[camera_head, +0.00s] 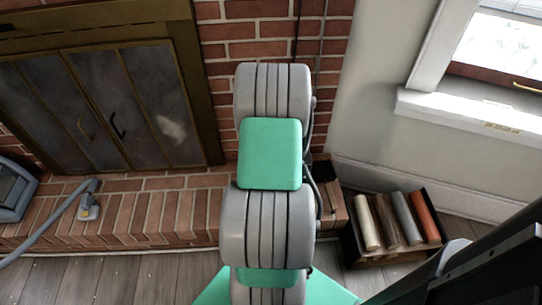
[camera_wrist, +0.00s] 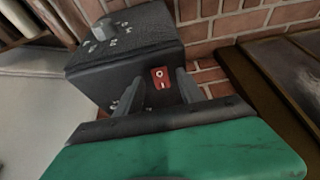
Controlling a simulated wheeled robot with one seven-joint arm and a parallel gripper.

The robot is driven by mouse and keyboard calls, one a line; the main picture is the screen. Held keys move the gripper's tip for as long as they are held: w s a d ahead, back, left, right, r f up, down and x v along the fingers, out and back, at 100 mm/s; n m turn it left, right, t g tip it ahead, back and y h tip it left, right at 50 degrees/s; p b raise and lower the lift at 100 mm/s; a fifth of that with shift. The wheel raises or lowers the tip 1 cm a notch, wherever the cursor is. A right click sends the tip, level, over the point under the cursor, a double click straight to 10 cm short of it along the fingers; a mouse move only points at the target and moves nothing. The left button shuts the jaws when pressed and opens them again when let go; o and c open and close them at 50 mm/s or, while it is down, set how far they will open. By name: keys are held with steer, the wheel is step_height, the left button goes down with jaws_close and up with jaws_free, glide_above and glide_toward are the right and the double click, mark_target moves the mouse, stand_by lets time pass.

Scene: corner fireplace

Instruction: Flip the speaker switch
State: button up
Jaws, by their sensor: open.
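In the wrist view, the speaker (camera_wrist: 122,47) is a dark, textured box with a grey knob on its upper face. A red switch (camera_wrist: 161,77) with white marks sits on the side facing me. My gripper (camera_wrist: 157,83) is open, with one grey finger to each side of the switch as seen from the wrist. Nothing is held. I cannot tell whether the fingertips touch the speaker. In the head view my arm hides my gripper and most or all of the speaker.
A brick hearth (camera_head: 150,211) runs below a brass-framed fireplace (camera_head: 110,100) at left. A box of coloured rolls (camera_head: 385,252) stands on the floor at right, below a window sill (camera_head: 480,115). A grey-blue object (camera_head: 14,190) with a hose lies far left. Brick wall shows behind the speaker.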

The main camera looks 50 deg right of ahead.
steer(key=shift+w+d+f, duration=0.1)
steer(key=shift+f, duration=0.2)
steer(key=shift+c, duration=0.3)
jaws_close()
